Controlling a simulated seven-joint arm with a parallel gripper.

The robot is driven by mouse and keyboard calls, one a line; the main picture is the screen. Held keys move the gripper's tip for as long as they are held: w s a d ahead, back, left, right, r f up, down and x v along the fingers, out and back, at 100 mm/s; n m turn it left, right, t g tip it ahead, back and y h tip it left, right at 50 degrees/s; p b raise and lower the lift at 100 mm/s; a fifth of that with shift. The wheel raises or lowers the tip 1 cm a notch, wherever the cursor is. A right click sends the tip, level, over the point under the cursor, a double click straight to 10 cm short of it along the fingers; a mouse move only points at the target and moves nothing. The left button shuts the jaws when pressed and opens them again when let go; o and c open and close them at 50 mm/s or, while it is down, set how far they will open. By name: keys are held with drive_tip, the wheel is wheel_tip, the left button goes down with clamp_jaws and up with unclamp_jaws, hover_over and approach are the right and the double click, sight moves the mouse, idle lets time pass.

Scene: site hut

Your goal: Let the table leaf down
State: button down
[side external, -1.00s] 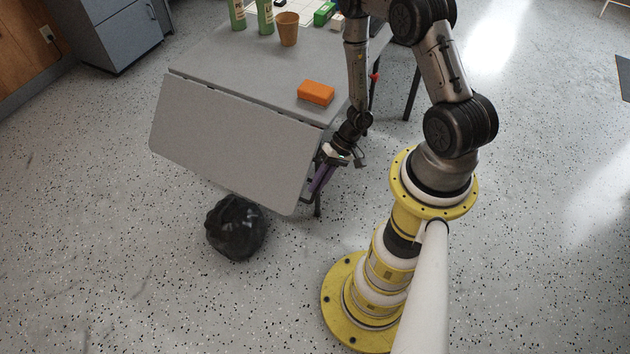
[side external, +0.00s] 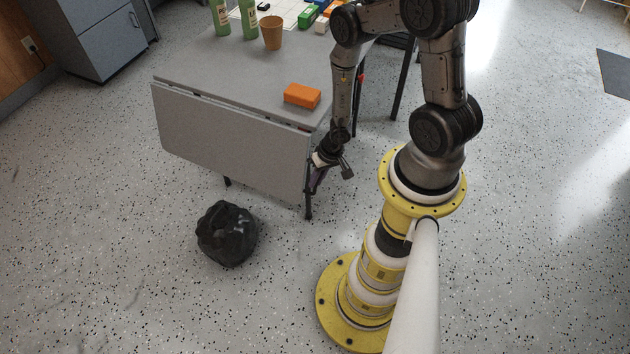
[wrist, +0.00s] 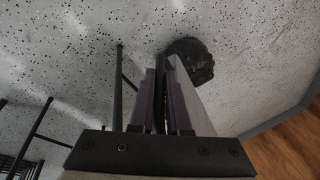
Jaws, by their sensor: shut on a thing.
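The table leaf (side external: 235,145) is a grey panel hinged along the near edge of the grey table (side external: 220,75). It hangs steeply down, close to upright. My gripper (side external: 314,182) is at the right end of the leaf, low beside the table's leg. The leaf's pale face (wrist: 190,88) runs beside the right finger. The exact grip is partly hidden.
A black bag (side external: 227,233) lies on the floor in front of the leaf, apart from it. An orange block (side external: 302,95) sits on the table near the hinge. A tan cup (side external: 271,32) and green bottles (side external: 248,18) stand farther back. Floor around the bag is clear.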

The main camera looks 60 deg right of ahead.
drive_tip(key=shift+w+d, duration=0.3)
drive_tip(key=shift+w, duration=0.05)
drive_tip(key=c, duration=1.1)
unclamp_jaws()
drive_tip(key=shift+o, duration=1.1)
drive_tip(key=shift+s, duration=0.1)
drive_tip(key=shift+s+a, duration=0.1)
drive_tip(key=v, duration=1.3)
drive_tip(key=shift+r, duration=0.4)
drive_tip(key=shift+s+a, duration=0.1)
drive_tip(key=shift+s, duration=0.05)
drive_tip(key=shift+c, duration=0.3)
